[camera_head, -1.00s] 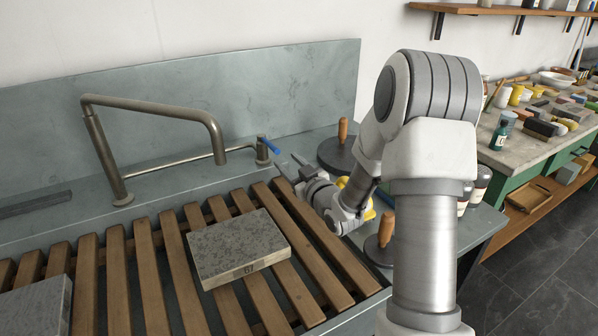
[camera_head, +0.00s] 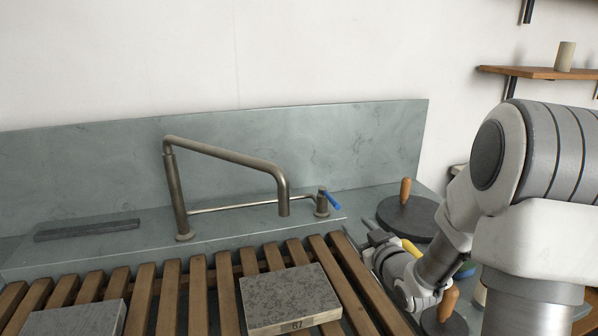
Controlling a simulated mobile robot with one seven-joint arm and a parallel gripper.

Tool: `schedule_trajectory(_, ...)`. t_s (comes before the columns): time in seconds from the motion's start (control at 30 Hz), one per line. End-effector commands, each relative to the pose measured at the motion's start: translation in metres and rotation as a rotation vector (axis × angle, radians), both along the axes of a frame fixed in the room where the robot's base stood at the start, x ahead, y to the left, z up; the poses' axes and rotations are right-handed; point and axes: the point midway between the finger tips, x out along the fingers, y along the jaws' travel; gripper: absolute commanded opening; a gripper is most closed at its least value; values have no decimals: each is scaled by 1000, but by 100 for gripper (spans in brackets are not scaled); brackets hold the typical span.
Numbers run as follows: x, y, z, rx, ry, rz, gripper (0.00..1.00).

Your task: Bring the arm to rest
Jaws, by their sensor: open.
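My arm reaches in from the right of the head view and bends down toward the right end of the slatted rack. My gripper (camera_head: 375,241) is at its end, low beside the rack's right edge and near the blue-handled tap. The jaws are open, and I see nothing between them. The gripper is small and partly hidden by my wrist.
A grey stone block marked 67 (camera_head: 288,296) lies on the wooden slats (camera_head: 197,285); another block (camera_head: 75,320) lies at lower left. A bent metal spout (camera_head: 232,158) and a blue-handled tap (camera_head: 322,204) stand behind. A dark disc with a wooden handle (camera_head: 408,215) is right of the gripper.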

Motion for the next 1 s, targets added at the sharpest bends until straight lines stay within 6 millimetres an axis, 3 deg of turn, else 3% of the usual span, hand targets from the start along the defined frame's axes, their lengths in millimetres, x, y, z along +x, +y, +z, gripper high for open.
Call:
schedule_trajectory(0.27,-22,0,31,-88,194,-110,48)
schedule_trajectory(0.47,-55,0,50,-103,332,-196,48)
schedule_trajectory(0.77,-128,8,71,-61,541,-300,48)
schedule_trajectory(1.0,-202,26,78,12,716,-338,48)
